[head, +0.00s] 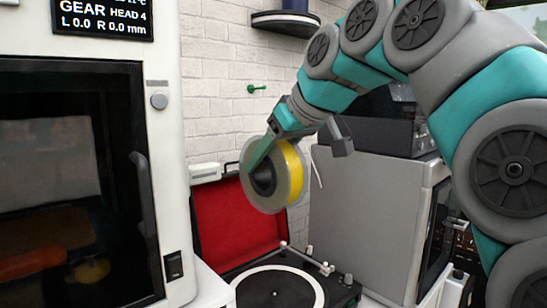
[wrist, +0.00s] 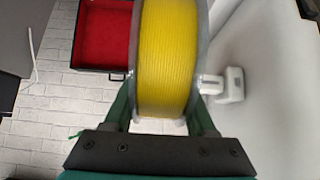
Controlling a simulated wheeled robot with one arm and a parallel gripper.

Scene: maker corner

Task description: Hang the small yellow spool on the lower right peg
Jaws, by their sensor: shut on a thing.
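The yellow spool (head: 294,172) has pale see-through flanges and a dark hub. My gripper (head: 268,168) is shut on it, one finger lying across the near flange, and holds it in the air before the brick wall. In the wrist view, the spool (wrist: 166,60) fills the middle between the two fingers of my gripper (wrist: 163,108). One green peg (head: 257,89) sticks out of the wall above the spool, clearly apart from it. Only this peg shows plainly, so I cannot tell its place among others. A small green tip shows at the wrist view's lower left.
A turntable (head: 232,277) with an open red-lined lid (head: 225,220) is below the spool. A grey cabinet (head: 362,222) stands to the right and a large white machine (head: 166,210) to the left. A dark shelf (head: 284,24) is above the peg.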

